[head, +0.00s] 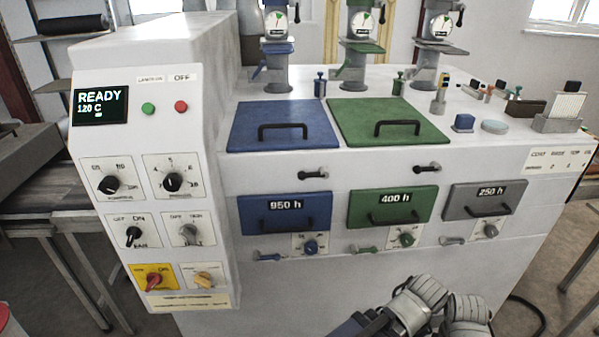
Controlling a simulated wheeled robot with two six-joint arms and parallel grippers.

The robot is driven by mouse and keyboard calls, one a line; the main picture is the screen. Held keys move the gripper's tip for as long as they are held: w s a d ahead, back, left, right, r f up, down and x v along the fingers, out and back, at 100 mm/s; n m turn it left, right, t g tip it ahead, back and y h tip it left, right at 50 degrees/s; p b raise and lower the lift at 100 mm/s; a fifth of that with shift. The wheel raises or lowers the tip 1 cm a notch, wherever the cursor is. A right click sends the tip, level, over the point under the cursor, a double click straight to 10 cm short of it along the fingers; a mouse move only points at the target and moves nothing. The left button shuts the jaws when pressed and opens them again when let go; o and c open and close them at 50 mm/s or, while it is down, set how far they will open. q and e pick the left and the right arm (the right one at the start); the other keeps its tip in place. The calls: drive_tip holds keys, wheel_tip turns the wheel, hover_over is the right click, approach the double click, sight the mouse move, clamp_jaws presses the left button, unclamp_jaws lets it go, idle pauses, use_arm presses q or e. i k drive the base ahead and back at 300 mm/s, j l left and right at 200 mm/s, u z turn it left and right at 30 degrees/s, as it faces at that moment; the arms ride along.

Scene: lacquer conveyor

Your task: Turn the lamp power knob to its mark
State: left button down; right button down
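The control panel (133,215) on the white machine's left face carries several knobs. A black knob (110,185) sits on a dial plate at upper left, and a second black knob (172,182) at upper right. Below are a black fan knob (133,234) and a grey knob (188,233). The small labels and marks are too blurred to tell which is the lamp power knob. No gripper touches the panel.
A red knob (154,282) on a yellow plate and a yellow knob (204,280) sit lowest. The display (101,106) reads READY 120 C. A green button (148,109) and red button (181,106) are beside it. Drawers with handles protrude to the right. Space before the panel looks clear.

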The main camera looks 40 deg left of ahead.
sight(110, 185)
drive_tip(key=k+j+u, duration=0.1)
drive_tip(key=u, duration=0.3)
drive_tip(key=k+j+u, duration=0.1)
drive_tip(key=u, duration=0.3)
drive_tip(key=j+u, duration=0.1)
drive_tip(key=u, duration=1.3)
